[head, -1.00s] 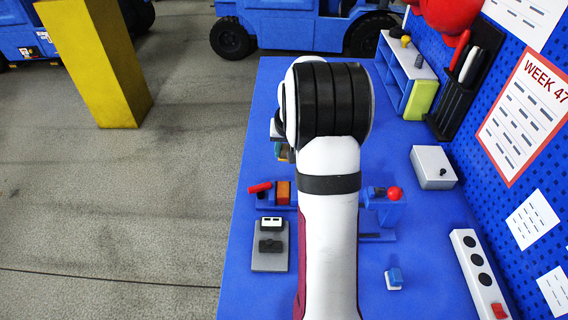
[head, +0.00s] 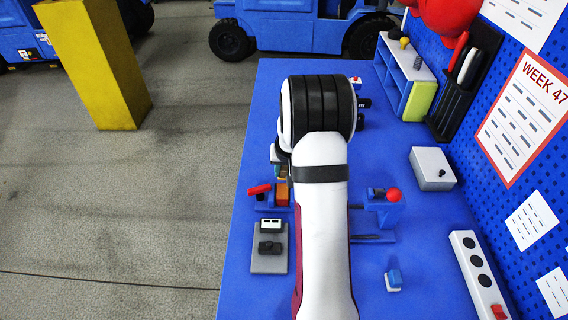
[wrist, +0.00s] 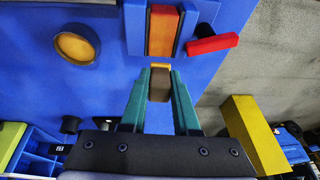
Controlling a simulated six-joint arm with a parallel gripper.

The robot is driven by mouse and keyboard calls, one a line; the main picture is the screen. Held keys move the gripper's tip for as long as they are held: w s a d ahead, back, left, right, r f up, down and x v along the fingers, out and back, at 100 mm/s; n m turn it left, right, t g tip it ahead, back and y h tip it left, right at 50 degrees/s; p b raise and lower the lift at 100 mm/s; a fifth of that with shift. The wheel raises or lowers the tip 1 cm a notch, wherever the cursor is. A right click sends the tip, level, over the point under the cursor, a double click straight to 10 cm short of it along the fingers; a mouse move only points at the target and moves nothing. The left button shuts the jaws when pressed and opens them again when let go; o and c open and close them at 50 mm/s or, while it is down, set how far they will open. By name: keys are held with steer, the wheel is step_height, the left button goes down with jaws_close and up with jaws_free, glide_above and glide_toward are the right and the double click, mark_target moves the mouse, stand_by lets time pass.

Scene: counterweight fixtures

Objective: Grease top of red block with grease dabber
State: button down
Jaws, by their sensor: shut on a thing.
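My gripper (wrist: 159,92) shows in the wrist view, its teal fingers shut on a brown piece with a yellow-orange end, which appears to be the grease dabber (wrist: 159,88). In the head view the block (head: 282,193) is orange-brown and partly covered by my arm. My gripper is mostly hidden there behind my arm.
A red handle (wrist: 212,43) sticks out beside the block. A round orange-topped pot or disc (wrist: 76,47) lies to the left in the wrist view. A grey plate with a black clamp (head: 270,262) and a blue stand with a red knob (head: 385,205) flank my arm.

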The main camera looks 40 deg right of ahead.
steer(key=shift+s+a+f, duration=0.1)
steer(key=shift+a+f, duration=0.05)
steer(key=shift+f, duration=0.4)
steer(key=shift+s+a, duration=1.85)
steer(key=shift+s+a+f, duration=0.25)
steer(key=shift+s+a, duration=0.45)
steer(key=shift+a, duration=0.15)
steer(key=shift+w+d+r, duration=0.25)
steer(key=shift+w+d, duration=0.5)
steer(key=shift+d, duration=0.1)
steer(key=shift+w+d, duration=1.85)
steer(key=shift+d, duration=0.05)
steer(key=shift+w+d+r, duration=0.1)
steer(key=shift+r, duration=3.95)
